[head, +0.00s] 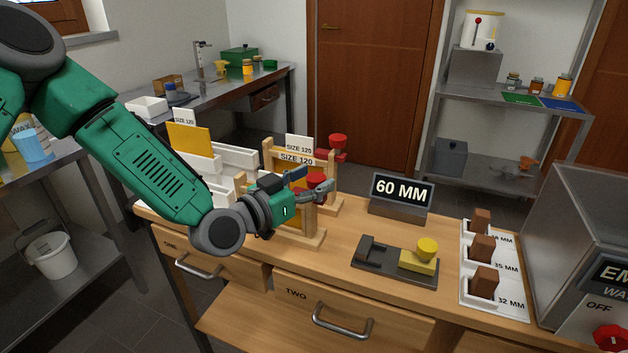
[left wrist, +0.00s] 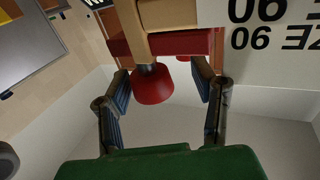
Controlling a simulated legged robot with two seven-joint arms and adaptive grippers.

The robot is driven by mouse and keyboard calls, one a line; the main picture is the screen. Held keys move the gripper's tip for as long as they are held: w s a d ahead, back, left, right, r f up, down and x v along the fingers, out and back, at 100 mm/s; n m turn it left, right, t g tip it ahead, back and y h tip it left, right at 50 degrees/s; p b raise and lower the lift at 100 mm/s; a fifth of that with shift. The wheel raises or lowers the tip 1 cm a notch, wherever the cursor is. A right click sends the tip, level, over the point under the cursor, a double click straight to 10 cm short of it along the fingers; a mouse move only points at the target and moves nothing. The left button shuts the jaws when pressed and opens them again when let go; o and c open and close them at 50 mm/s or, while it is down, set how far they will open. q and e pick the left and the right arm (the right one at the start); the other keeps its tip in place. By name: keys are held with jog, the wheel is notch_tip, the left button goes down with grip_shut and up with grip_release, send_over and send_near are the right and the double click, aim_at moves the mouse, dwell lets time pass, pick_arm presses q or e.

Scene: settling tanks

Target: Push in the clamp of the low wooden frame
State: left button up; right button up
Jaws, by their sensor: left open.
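The low wooden frame (head: 310,222) stands on the bench, partly hidden behind my left gripper (head: 322,193). Its clamp has a round red knob (head: 317,180), which shows just above the gripper. In the left wrist view the red knob (left wrist: 152,84) lies between the two open fingers, nearer the left one; I cannot tell whether they touch. Behind the knob are a red bar (left wrist: 190,43) and a wooden post. A white card reading SIZE 90 (left wrist: 272,30) appears upside down there. My right gripper is not in view.
A 60 MM sign (head: 402,192), a dark fixture with a yellow block (head: 418,261) and brown blocks on a white board (head: 495,262) stand to the right. Bare bench lies between.

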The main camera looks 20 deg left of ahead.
pick_arm(q)
jog(key=v, duration=1.2)
jog(key=shift+f, duration=0.1)
